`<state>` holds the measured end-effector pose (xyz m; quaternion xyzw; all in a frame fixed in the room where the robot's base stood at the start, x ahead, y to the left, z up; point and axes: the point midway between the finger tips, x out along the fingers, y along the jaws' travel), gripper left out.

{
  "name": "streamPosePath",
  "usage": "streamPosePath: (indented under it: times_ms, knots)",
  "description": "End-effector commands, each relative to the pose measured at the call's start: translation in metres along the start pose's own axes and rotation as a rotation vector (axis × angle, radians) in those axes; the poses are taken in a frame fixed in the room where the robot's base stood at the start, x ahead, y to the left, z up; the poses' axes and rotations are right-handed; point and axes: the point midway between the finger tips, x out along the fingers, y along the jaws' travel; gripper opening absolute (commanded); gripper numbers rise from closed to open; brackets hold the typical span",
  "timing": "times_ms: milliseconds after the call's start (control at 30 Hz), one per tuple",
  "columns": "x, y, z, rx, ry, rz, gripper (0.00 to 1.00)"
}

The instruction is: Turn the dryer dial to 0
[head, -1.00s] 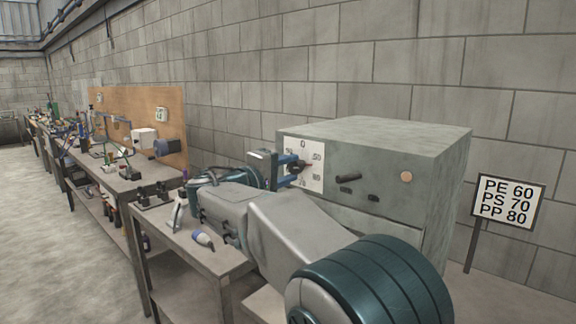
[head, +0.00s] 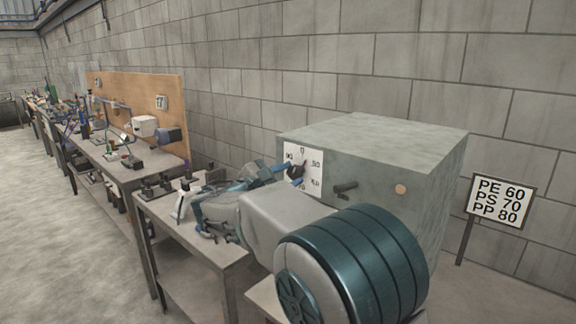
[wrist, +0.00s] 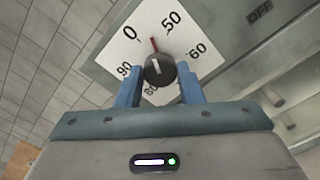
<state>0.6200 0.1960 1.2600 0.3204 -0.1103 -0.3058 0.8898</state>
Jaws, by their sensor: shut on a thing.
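The dryer (head: 400,155) is a grey metal box on a bench, with a white dial plate (head: 290,151) on its front left. In the wrist view the plate (wrist: 110,55) shows 0, 50, 60, 80 and 90. The black dial (wrist: 158,71) sits between the two blue fingers of my gripper (wrist: 159,80), which is shut on it. A red pointer above the dial points between 0 and 50. In the head view my gripper (head: 287,175) reaches the dial (head: 297,171) from the left, tilted; my arm hides the dryer's lower front.
A sign (head: 501,200) reading PE 60, PS 70, PP 80 stands at right. Benches with tools run back along the wall at left. The floor (head: 60,240) at left is clear.

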Motion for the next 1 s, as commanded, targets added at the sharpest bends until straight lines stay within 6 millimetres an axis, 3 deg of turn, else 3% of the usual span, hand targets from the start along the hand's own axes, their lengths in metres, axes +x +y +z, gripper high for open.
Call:
streamPosePath:
  times_ms: [500, 1000]
  knots:
    - [-0.0005, 0.0012, 0.0011, -0.386, 0.002, -0.001, 0.11]
    - [-0.0005, -0.0012, -0.0017, -0.486, 0.003, -0.001, 0.11]
